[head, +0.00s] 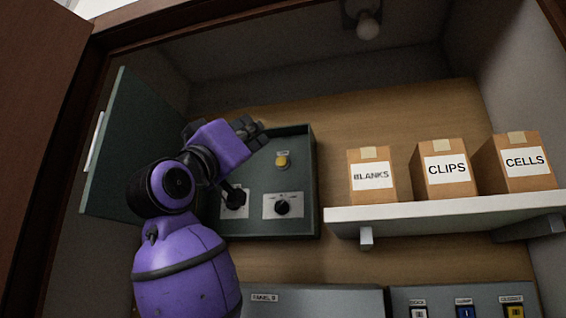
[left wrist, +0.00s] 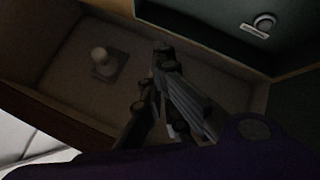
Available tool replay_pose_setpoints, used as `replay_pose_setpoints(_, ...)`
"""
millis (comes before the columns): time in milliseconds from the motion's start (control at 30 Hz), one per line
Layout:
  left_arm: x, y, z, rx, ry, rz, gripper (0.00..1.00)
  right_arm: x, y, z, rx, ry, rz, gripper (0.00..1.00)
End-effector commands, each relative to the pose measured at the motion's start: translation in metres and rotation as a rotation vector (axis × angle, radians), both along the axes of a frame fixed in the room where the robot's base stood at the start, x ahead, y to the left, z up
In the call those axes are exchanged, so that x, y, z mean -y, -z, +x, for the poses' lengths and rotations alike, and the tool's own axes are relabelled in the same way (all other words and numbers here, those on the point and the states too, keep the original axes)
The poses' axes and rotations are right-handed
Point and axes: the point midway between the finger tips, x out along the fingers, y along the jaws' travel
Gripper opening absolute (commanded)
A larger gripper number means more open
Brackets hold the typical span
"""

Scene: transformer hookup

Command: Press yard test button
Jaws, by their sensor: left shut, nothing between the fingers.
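A round yellow button (head: 282,161) sits under a small label in an open grey-green wall box (head: 308,190). The label is too small to read, so I cannot confirm it is the yard test button. My left gripper (head: 256,133) is shut and empty, at the box's upper left edge, above and left of the yellow button and apart from it. In the left wrist view the closed fingers (left wrist: 164,52) are in front of the ceiling, and a round button-like part (left wrist: 264,22) with a label shows at upper right. My right gripper is out of view.
Two dark knobs, left (head: 235,198) and right (head: 283,207), are below the button. The box door (head: 130,145) hangs open at left. A shelf (head: 445,212) holds the BLANKS, CLIPS and CELLS boxes. A lower panel (head: 320,300) and several switches (head: 464,310) are below. A ceiling bulb (head: 367,27) is above.

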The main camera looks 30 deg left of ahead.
Motion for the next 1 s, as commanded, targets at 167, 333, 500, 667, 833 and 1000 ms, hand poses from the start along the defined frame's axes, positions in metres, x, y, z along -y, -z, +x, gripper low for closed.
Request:
replay_pose_setpoints(167,-0.001,0.000,0.003,-0.002,0.000,0.001,0.00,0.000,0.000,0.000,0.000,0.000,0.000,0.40)
replay_pose_setpoints(333,-0.004,0.001,0.019,-0.004,0.002,-0.001,0.00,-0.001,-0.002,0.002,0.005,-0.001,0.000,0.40)
replay_pose_setpoints(500,-0.010,0.001,0.043,-0.004,0.003,-0.002,0.00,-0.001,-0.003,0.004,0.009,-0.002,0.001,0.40)
replay_pose_setpoints(667,-0.014,0.001,0.064,-0.004,0.002,0.000,0.00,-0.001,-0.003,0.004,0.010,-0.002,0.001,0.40)
replay_pose_setpoints(833,-0.019,0.000,0.079,-0.002,0.000,0.000,0.00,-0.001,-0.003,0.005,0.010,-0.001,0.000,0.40)
replay_pose_setpoints(1000,-0.021,0.000,0.085,0.000,0.000,0.000,0.00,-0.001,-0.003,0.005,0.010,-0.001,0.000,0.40)
